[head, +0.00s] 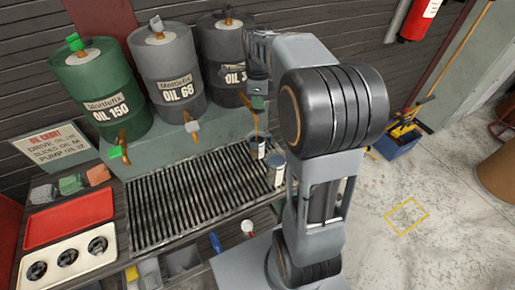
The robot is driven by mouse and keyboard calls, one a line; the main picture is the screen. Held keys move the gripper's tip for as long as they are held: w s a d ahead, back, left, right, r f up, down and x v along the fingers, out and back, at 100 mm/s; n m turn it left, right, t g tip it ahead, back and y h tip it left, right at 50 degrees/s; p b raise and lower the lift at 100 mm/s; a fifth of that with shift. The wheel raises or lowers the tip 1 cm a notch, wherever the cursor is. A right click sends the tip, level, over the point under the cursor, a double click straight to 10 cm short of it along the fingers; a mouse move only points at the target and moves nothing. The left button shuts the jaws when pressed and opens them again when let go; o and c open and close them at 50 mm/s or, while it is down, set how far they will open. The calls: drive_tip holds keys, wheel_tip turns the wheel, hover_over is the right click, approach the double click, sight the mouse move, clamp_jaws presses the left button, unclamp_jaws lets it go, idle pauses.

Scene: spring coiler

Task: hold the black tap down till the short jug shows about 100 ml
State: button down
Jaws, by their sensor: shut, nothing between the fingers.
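The right-hand dark drum (222,60) has its tap behind and below my gripper (257,103). My gripper is shut and points down at that tap; the black handle is hidden, so I cannot tell whether it is touched or pressed. A thin brown-orange streak (256,123) runs down below the gripper; I cannot tell spout from oil. A small jug (258,147) with a dark inside stands right under it on the grating. Its marks and level are too small to read. A second pale jug (275,170) stands just in front and to the right.
A green drum (95,90) with a green tap (118,152) and a grey drum (168,72) with a grey tap (192,126) stand left. The slatted drip grating (185,195) is mostly clear.

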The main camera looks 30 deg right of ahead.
wheel_tip(320, 180, up, 7)
drive_tip(key=p, duration=0.6)
idle(0.4)
drive_tip(key=n, duration=0.3)
drive_tip(key=shift+w+f, duration=0.15)
drive_tip(key=shift+w, duration=0.05)
drive_tip(key=f+n, duration=0.1)
drive_tip(key=n, duration=0.1)
drive_tip(key=s+f+n, duration=0.1)
drive_tip(key=n, duration=0.2)
drive_tip(key=shift+s+a+f, duration=0.15)
drive_tip(key=shift+s+a, duration=0.05)
drive_tip(key=s+a+n+t, duration=0.2)
drive_tip(key=s+a+n, duration=0.2)
drive_tip(key=s+n, duration=0.3)
drive_tip(key=s+a+r+n+t, duration=0.1)
drive_tip(key=s+a+n+t, duration=0.1)
drive_tip(key=s+a+n, duration=0.3)
drive_tip(key=s+n, duration=0.3)
drive_tip(key=n, duration=0.1)
drive_tip(key=shift+t, duration=0.4)
